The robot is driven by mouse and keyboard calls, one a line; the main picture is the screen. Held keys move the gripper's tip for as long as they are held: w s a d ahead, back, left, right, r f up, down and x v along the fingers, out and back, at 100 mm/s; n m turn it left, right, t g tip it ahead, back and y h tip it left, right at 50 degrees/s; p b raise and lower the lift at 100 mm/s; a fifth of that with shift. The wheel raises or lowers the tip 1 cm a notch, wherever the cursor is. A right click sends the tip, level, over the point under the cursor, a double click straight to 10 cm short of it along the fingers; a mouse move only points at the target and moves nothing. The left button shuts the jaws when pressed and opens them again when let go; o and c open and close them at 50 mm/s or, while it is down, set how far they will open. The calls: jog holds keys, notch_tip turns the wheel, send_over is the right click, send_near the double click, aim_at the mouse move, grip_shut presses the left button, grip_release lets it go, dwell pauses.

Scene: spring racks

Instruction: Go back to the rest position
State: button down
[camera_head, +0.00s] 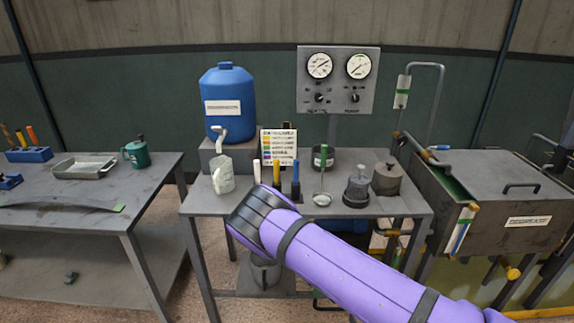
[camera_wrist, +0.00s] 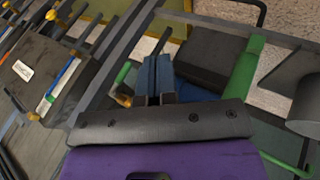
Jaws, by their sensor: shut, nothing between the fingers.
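My gripper (camera_wrist: 158,66) shows in the wrist view with its two narrow fingers together and nothing between them. It points down past the table toward the floor and lower frames. In the head view my purple arm reaches up from the lower right, and its black wrist end lies in front of the table's front edge. The fingers are hidden there. The grey metal table (camera_head: 205,205) stands in the middle of the head view.
The table bears a translucent jug (camera_head: 223,175), a blue tank (camera_head: 228,98) on a stand, a colour card (camera_head: 278,145), a ladle (camera_head: 322,198) and dark metal pots (camera_head: 387,180). A lidded metal bath (camera_head: 500,185) stands right. A left bench (camera_head: 60,205) holds a tray (camera_head: 83,168) and green mug (camera_head: 137,153).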

jog(key=w+a+r+m+g+y, duration=0.1)
jog(key=a+r+y, duration=0.2)
jog(key=r, duration=1.2)
jog(key=w+a+r+m+g+y, duration=0.1)
jog(key=a+r+y, duration=0.2)
jog(key=r, duration=1.3)
jog(key=s+d+r+t+y, duration=0.1)
jog(key=s+d+r, duration=0.15)
jog(key=r, duration=0.65)
jog(key=s+d+r+y, duration=0.1)
jog(key=s+r, duration=0.2)
jog(key=r, duration=0.6)
jog(key=s+d+r+n+t, duration=0.1)
jog(key=s+d+r, duration=0.3)
jog(key=s+r, duration=0.4)
jog(key=s+d+r+t+h, duration=0.1)
jog(key=s+d+r, duration=0.3)
jog(key=s+r, duration=0.4)
jog(key=s+t, duration=0.1)
jog(key=s, duration=0.6)
jog(key=shift+s+d+r+n+h, duration=0.2)
jog(key=shift+s+d+n+h, duration=0.1)
jog(key=shift+s+n, duration=0.1)
